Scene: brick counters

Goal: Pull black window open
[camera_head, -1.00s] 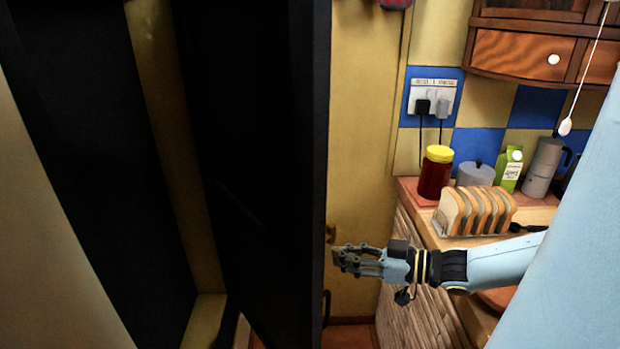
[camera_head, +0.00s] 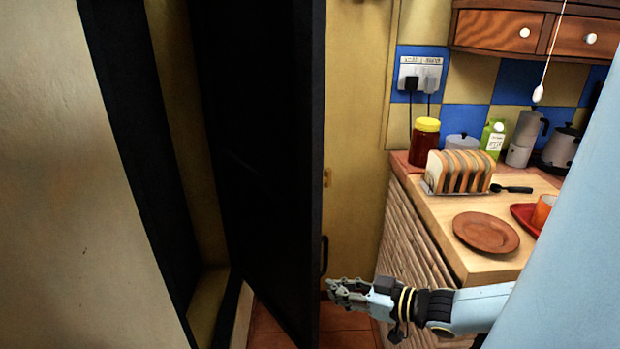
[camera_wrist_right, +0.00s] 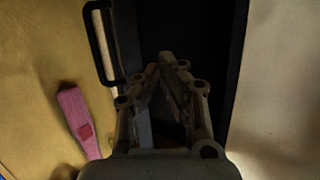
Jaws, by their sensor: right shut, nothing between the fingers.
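The black window (camera_head: 265,150) is a tall dark panel that stands swung out from its dark frame (camera_head: 135,150), left of centre in the head view. A gap with yellowish wall shows between panel and frame. My right gripper (camera_head: 333,287) is shut and empty, just right of the panel's lower edge; whether it touches the panel cannot be told. In the right wrist view my right gripper (camera_wrist_right: 174,60) is in front of a dark panel (camera_wrist_right: 200,28). A black handle (camera_wrist_right: 98,50) shows to its left there. My left gripper is not in view.
A counter (camera_head: 440,215) on the right holds a toast rack (camera_head: 460,172), a jar (camera_head: 425,140), a brown plate (camera_head: 486,232) and a moka pot (camera_head: 524,138). A pink object (camera_wrist_right: 80,120) shows in the wrist view. Red floor tiles (camera_head: 345,318) lie below.

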